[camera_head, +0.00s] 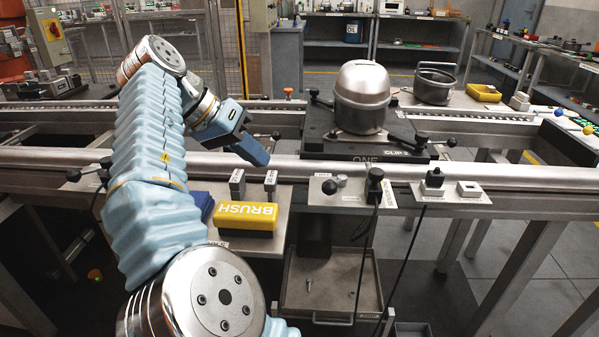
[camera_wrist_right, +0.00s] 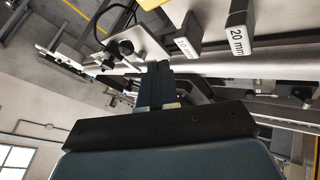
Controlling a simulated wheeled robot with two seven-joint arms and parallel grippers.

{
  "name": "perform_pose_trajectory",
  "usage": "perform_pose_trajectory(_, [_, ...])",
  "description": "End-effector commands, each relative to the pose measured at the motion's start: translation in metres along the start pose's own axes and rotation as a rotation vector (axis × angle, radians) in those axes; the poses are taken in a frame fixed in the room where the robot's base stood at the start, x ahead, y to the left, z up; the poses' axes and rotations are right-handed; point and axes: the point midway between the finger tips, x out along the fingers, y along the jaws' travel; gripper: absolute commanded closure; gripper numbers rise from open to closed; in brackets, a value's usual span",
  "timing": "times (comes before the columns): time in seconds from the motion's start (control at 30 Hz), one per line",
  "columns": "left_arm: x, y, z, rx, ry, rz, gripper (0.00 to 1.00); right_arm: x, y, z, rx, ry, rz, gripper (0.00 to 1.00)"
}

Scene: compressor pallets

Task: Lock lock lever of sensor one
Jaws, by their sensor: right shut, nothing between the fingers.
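My right gripper (camera_head: 262,160) is shut and empty above the front rail, left of the pallet marked ONE (camera_head: 345,148). It also shows in the right wrist view (camera_wrist_right: 157,68), with its fingers together. The pallet carries a rounded metal compressor housing (camera_head: 362,97) and has black-knobbed levers, one at its right front (camera_head: 450,142) and one at its left (camera_head: 276,135). A black sensor-like plug with a cable (camera_head: 375,178) stands on a small plate at the front rail. I cannot tell which lever belongs to sensor one. My left gripper is out of view.
A yellow BRUSH block (camera_head: 246,219) and two metal gauge blocks (camera_head: 237,183) sit on a front shelf below the gripper. A second black plug (camera_head: 433,180) stands further right.

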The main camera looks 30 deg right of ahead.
Motion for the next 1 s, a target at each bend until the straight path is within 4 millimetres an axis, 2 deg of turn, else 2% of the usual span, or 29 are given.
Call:
perform_pose_trajectory(0.43, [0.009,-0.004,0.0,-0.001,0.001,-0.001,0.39,0.091,0.001,0.002,0.0,-0.003,0.0,1.0])
perform_pose_trajectory(0.5, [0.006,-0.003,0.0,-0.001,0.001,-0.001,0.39,0.092,0.013,-0.001,0.001,0.0,-0.003,1.0])
perform_pose_trajectory(0.7, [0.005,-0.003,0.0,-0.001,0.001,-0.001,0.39,0.1,0.033,-0.003,-0.001,0.001,-0.003,1.0])
perform_pose_trajectory(1.0, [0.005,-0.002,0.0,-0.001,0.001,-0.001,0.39,0.102,0.038,-0.004,0.0,0.003,-0.003,1.0])
